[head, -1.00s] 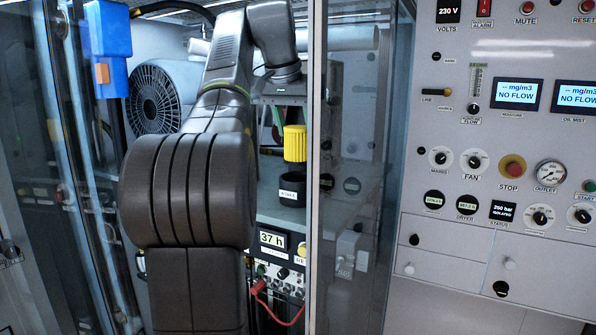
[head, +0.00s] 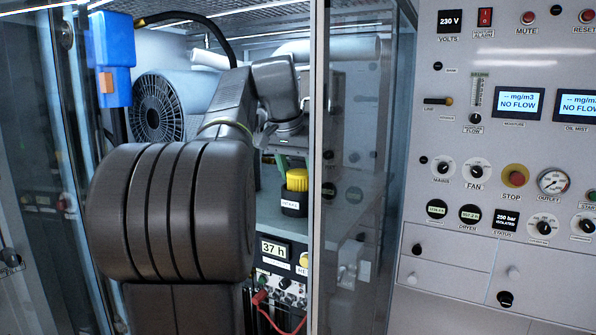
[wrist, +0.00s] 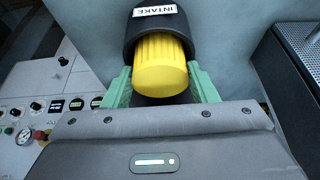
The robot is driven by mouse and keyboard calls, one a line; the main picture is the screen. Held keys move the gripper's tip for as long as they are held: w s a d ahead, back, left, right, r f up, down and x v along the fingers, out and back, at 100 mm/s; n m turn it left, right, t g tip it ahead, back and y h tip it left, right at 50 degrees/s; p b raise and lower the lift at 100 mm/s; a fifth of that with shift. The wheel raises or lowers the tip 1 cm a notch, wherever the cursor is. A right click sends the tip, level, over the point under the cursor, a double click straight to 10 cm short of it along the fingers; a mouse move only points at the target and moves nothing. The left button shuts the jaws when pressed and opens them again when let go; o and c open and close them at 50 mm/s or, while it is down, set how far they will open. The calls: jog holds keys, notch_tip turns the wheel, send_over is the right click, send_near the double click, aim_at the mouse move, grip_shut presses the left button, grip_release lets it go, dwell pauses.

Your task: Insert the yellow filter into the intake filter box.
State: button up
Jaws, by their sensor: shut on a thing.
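The yellow filter (head: 297,179) is a ribbed cylinder. In the head view its lower part is inside the black intake filter box (head: 293,205), which has a white label, and its top stands out above the rim. In the wrist view the filter (wrist: 160,68) sits in the mouth of the round black box (wrist: 156,32) marked INTAKE. My gripper (wrist: 160,90) has green fingers on both sides of the filter and is shut on it. The box hides the filter's inner end, and my arm hides much of the gripper in the head view.
A glass door edge (head: 318,180) stands close right of the box. A panel with knobs and displays (head: 500,130) fills the right. A large fan unit (head: 158,105) and a blue box (head: 110,50) are behind my arm at left. A red cable (head: 262,299) hangs below.

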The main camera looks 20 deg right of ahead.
jog(key=shift+f, duration=0.2)
jog(key=o, duration=1.1)
jog(key=shift+c, duration=0.2)
jog(key=shift+r, duration=0.15)
jog(key=v, duration=1.2)
